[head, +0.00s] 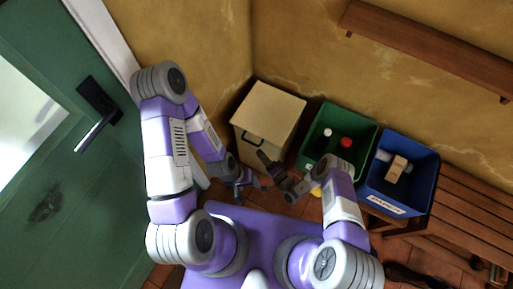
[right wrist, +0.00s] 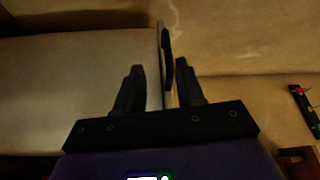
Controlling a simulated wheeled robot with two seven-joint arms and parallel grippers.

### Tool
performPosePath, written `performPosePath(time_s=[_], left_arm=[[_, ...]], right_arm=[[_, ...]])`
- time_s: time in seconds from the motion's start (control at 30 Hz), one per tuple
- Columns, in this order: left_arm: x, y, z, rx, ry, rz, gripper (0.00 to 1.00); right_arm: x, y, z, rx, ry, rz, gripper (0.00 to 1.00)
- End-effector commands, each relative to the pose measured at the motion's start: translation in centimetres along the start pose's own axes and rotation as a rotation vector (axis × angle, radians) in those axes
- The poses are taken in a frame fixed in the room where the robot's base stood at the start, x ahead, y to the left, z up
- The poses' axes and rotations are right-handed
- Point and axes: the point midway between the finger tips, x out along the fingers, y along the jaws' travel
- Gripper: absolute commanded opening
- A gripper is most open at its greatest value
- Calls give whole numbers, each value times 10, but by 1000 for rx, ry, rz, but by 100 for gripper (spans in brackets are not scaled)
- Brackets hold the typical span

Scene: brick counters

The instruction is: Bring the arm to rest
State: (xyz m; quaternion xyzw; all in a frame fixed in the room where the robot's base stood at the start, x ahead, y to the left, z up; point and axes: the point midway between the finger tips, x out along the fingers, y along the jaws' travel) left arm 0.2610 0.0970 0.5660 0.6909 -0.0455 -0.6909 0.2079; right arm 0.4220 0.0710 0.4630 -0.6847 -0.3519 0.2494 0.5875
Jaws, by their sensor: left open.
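My left gripper (head: 250,187) is open and empty in the head view, low in front of the cream cabinet (head: 268,112). My right gripper (head: 269,168) is just above it in the picture, near the cabinet's front. In the right wrist view the right gripper (right wrist: 160,68) has its two black fingers apart, with nothing clearly held between them. A dark upright piece (right wrist: 167,58) shows near the gap; I cannot tell whether it touches a finger. Both arms are bent in front of my purple base.
A green bin (head: 314,123) holds a red and a white item. A blue bin (head: 425,165) holds a tan box (head: 396,168). A slatted wooden bench (head: 470,207) is at the right, a wall shelf (head: 430,42) above. A green door (head: 50,200) with a handle (head: 95,133) is at the left.

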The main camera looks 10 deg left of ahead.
Motion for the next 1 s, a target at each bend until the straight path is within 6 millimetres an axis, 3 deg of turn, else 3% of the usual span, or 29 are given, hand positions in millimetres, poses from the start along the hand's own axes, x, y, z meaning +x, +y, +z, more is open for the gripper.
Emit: performPosePath(time_s=[0.17,0.77,0.87,1.0], left_arm=[[-3,1,0,0,0,0,63],[-4,1,0,0,0,0,63],[-7,2,0,0,0,0,63],[-15,6,1,0,0,0,63]], right_arm=[[-12,0,0,0,0,-1,38],[-11,-2,2,11,-15,1,38],[-11,-9,11,76,-99,27,38],[-24,-33,43,267,-364,144,38]])
